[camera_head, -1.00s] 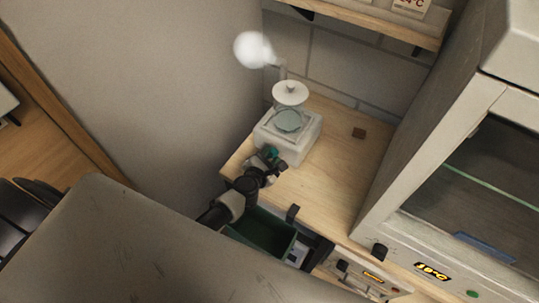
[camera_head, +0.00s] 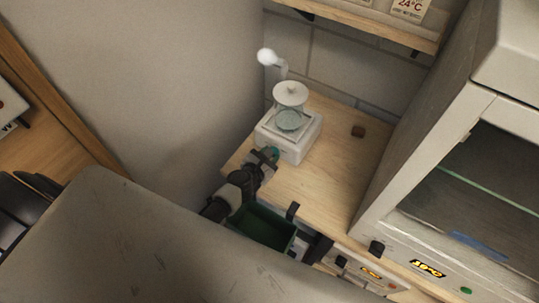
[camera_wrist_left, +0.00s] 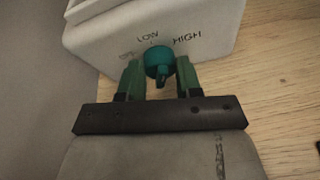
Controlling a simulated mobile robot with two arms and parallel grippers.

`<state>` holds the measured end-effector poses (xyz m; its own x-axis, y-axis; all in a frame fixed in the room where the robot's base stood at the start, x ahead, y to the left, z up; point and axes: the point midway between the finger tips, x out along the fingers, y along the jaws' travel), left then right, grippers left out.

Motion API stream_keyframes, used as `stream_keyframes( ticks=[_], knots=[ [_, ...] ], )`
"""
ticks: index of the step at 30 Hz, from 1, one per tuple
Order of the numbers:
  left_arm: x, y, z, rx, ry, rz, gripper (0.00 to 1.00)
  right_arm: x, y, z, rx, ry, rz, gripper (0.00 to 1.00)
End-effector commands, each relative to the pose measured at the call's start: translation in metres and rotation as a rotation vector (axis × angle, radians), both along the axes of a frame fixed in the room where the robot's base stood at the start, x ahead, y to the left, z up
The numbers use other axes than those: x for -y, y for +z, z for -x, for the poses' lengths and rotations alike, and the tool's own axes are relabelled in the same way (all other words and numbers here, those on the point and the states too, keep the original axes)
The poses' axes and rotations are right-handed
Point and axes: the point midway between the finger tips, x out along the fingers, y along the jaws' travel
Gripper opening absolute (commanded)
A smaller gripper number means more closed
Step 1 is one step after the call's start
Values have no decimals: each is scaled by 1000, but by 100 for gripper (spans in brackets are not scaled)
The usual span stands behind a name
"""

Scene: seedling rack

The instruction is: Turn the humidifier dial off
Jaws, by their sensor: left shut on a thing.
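The white humidifier (camera_head: 291,145) stands on the wooden bench, with a nozzle above it and a small white puff of mist. Its teal dial (camera_wrist_left: 158,60) is on the front face in the left wrist view, with LOW above it, HIGH to the right and a faint label to the left, partly hidden by a finger. My left gripper (camera_head: 268,155) is at the front face. In the left wrist view its green fingers (camera_wrist_left: 159,68) stand on either side of the dial, shut on it. I cannot tell exactly which label the dial points to. My right gripper is not in view.
A green bin (camera_head: 263,228) sits below the bench's front edge. A large white cabinet (camera_head: 420,180) stands at the right, and a shelf (camera_head: 375,22) hangs above. The bench middle is clear.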

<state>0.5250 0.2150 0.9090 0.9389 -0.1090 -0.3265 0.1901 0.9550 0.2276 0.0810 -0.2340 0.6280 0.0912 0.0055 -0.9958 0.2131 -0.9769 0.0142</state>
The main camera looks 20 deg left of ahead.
Motion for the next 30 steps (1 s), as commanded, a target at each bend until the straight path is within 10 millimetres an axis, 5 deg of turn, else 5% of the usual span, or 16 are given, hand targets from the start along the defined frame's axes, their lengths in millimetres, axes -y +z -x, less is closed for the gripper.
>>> stream_keyframes(
  ticks=[4, 5, 9, 20, 30],
  knots=[
    [1, -2, 1, -3, -1, 0, 11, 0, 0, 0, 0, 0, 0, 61],
    [1, -2, 1, -3, -1, -1, 37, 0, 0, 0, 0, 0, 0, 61],
    [1, -1, 1, -2, -2, -1, 59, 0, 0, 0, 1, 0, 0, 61],
    [-1, 2, 6, -2, 0, -2, 60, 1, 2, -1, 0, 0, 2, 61],
    [-7, 22, 65, -4, -2, -3, 60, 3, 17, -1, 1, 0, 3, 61]
  ],
)
